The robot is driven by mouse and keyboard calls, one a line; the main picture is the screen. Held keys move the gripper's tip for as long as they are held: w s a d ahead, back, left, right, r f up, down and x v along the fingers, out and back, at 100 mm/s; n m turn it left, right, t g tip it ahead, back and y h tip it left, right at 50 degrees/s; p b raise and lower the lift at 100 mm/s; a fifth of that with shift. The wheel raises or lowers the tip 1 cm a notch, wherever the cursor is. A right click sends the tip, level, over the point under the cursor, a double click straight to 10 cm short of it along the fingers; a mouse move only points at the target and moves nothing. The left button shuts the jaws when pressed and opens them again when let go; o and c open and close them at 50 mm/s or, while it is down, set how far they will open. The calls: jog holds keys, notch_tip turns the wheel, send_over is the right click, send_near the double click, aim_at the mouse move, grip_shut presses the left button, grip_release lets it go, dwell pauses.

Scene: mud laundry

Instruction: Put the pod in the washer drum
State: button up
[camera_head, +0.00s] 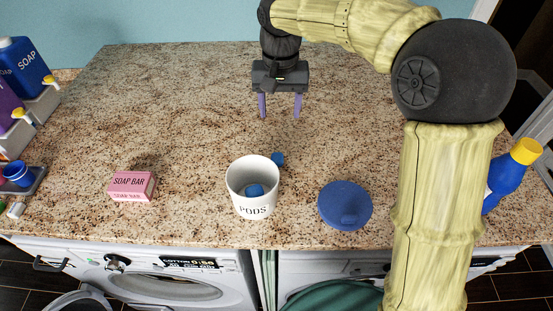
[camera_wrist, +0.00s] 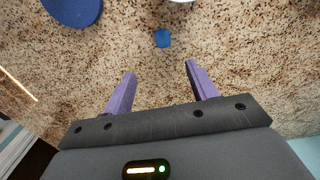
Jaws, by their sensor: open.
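A small blue pod (camera_head: 277,159) lies on the speckled countertop, just behind and to the right of a white PODS jar. It also shows in the wrist view (camera_wrist: 162,39), beyond my fingertips and roughly between their lines. The open jar (camera_head: 253,205) holds another blue pod (camera_head: 255,190). My gripper (camera_head: 280,112) is open and empty above the counter, behind the loose pod and apart from it. Its purple fingers also show in the wrist view (camera_wrist: 160,70). A washer (camera_head: 155,280) stands under the counter at the left, its round door area partly visible; the drum's inside is hidden.
A round blue lid (camera_head: 345,205) lies right of the jar. A pink soap bar box (camera_head: 132,186) lies at the left. Soap bottles (camera_head: 22,68) stand at the far left edge. A blue bottle with a yellow cap (camera_head: 512,172) is at the right. The counter's back left is clear.

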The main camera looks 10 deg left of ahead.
jog(key=shift+w, duration=0.15)
jog(key=p, duration=0.3)
send_over(277, 157)
jog(key=f, duration=1.2)
jog(key=shift+d, duration=0.4)
jog(key=shift+f+p, duration=0.2)
jog(key=shift+p, duration=0.1)
jog(key=shift+a+f+p, duration=0.2)
jog(key=shift+f+p, duration=0.5)
jog(key=shift+f, duration=0.55)
jog(key=shift+a+f+p, duration=0.15)
jog(key=shift+f+p, duration=0.5)
jog(key=shift+f, duration=0.6)
jog(key=c, duration=1.1)
jog(key=shift+r, duration=0.15)
